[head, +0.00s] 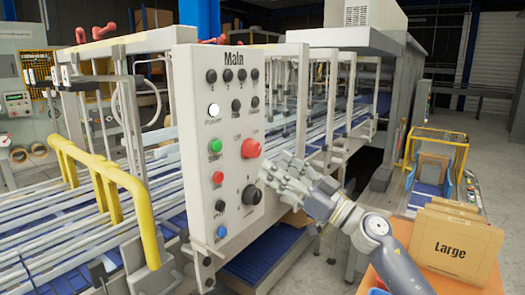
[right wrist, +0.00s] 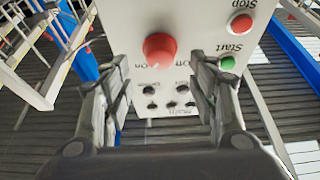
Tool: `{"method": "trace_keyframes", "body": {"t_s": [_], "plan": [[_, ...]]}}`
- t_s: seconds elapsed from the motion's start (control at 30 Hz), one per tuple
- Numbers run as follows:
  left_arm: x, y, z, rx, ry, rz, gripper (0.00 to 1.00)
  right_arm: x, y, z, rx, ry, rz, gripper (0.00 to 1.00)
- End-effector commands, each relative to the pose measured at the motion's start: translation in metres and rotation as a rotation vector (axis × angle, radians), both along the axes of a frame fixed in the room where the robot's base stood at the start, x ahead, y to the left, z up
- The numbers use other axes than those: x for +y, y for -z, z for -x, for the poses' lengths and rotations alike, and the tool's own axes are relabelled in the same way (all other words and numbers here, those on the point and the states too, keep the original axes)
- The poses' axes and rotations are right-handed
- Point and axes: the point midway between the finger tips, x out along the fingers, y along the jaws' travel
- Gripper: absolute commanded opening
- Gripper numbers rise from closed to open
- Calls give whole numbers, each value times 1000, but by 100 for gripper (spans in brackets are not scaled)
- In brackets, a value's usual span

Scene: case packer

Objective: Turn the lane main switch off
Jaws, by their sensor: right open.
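The lane main switch is a large red rotary knob (head: 251,148) on the white control panel (head: 190,75) headed "Main". My right gripper (head: 276,173) is open and empty, just below and right of the knob in the head view. In the right wrist view, the panel appears upside down. The red knob (right wrist: 160,47) shows ahead of the gap between the open fingers (right wrist: 160,85), apart from both. My left gripper is not in view.
Close to the knob are a green Start button (head: 215,145), a red Stop button (head: 217,177) and a black selector (head: 251,194). A yellow rail (head: 110,185) stands left of the panel. Conveyor lanes run behind. A "Large" carton (head: 455,245) sits at right.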

Motion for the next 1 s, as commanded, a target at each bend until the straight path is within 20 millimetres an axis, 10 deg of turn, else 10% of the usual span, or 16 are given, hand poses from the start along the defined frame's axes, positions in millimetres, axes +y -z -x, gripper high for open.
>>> {"method": "trace_keyframes", "body": {"t_s": [0.73, 1.0], "plan": [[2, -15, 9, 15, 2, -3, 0, 41, -20, -30, 0, 1, 0, 54], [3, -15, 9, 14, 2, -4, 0, 41, -21, -30, 0, 1, 0, 10]]}}
